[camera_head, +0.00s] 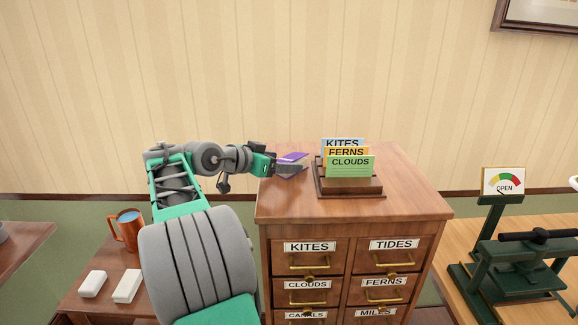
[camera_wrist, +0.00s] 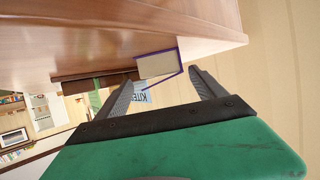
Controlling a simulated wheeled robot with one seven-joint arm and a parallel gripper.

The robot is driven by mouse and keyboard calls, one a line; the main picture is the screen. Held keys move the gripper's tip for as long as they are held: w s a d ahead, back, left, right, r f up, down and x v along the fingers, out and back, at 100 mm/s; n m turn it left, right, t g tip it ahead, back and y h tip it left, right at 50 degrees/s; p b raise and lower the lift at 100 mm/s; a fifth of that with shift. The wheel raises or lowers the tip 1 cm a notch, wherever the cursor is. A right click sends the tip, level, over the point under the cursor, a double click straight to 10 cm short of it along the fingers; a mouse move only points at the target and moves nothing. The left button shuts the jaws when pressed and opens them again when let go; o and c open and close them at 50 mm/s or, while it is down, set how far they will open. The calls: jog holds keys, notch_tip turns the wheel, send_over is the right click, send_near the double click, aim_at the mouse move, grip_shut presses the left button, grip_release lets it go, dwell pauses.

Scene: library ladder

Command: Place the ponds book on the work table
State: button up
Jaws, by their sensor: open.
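A purple-covered book with cream page edges (camera_head: 293,157) is at the left end of the cabinet top, at my gripper's tips. No title is readable, so I cannot tell if it is the ponds book. In the wrist view the book (camera_wrist: 160,65) shows just beyond and between the fingertips. My gripper (camera_head: 288,168) is open, its fingers (camera_wrist: 163,80) apart with a gap to the book. A light wooden table (camera_head: 452,238) at the right bears a green press; I cannot tell whether it is the work table.
The wooden drawer cabinet (camera_head: 410,180) bears a card holder (camera_head: 350,187) with several labelled cards beside the book. A brown table (camera_head: 85,300) at the left carries an orange mug (camera_head: 128,228) and two white blocks. The green press (camera_head: 515,265) stands right.

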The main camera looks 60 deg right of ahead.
aim_at(290, 160)
jog(key=x, duration=0.2)
jog(key=p+x, duration=0.1)
jog(key=x, duration=0.1)
jog(key=shift+w+d, duration=0.1)
jog(key=shift+d, duration=0.25)
jog(key=c, duration=1.5)
jog(key=shift+c, duration=1.1)
jog(key=shift+r, duration=0.1)
